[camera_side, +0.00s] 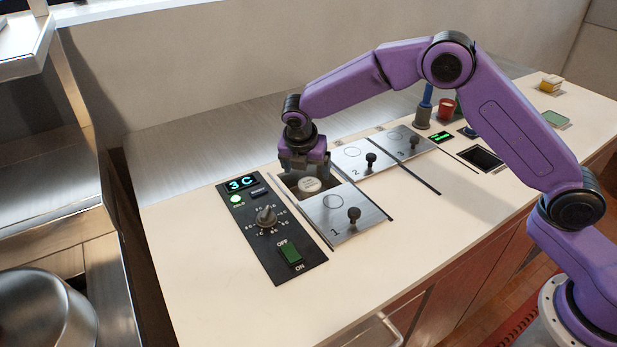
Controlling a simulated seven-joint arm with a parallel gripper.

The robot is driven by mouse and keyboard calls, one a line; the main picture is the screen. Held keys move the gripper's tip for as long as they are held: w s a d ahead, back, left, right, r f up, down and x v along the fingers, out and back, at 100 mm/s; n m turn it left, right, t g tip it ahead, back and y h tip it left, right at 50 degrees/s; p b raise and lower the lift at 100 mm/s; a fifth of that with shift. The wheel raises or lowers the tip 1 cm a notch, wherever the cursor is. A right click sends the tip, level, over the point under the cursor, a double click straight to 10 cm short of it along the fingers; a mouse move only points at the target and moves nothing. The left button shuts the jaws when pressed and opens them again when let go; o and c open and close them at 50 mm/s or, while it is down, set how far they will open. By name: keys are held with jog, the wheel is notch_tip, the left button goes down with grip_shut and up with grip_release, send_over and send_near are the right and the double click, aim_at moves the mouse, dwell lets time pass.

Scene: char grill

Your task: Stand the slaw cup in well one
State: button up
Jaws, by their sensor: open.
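The slaw cup shows as a pale round top (310,185) inside the opening of well one (291,184). It looks upright, but its lower part is hidden in the well. The sliding metal cover marked 1 (322,222) is drawn toward the front, leaving the back part of the well uncovered. My gripper (304,170) is open, pointing down just above and behind the cup. Whether the fingers touch the cup cannot be told.
Covers 2 (352,157) and 3 (393,139) lie over their wells to the right. A control panel (283,264) reads 3C at left. A red cup (446,108), a blue-handled tool (426,97) and a green tray (556,119) stand farther right. The front counter is clear.

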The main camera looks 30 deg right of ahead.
jog(key=shift+v, duration=1.8)
jog(key=shift+s, duration=0.1)
jog(key=s+r+m+y, duration=0.1)
jog(key=s+r+m, duration=0.25)
jog(key=s, duration=0.65)
jog(key=s+d+r+m+g+y, duration=0.1)
jog(key=s+d+m, duration=0.2)
jog(key=s, duration=0.7)
jog(key=s+d+r+m+g, duration=0.1)
jog(key=s+d+m, duration=0.3)
jog(key=s, duration=0.6)
jog(key=s+d+m+g+y, duration=0.1)
jog(key=s+d+m, duration=0.3)
jog(key=s+d, duration=0.3)
jog(key=s, duration=0.2)
jog(key=shift+s+r+y, duration=0.3)
jog(key=shift+s+r, duration=0.1)
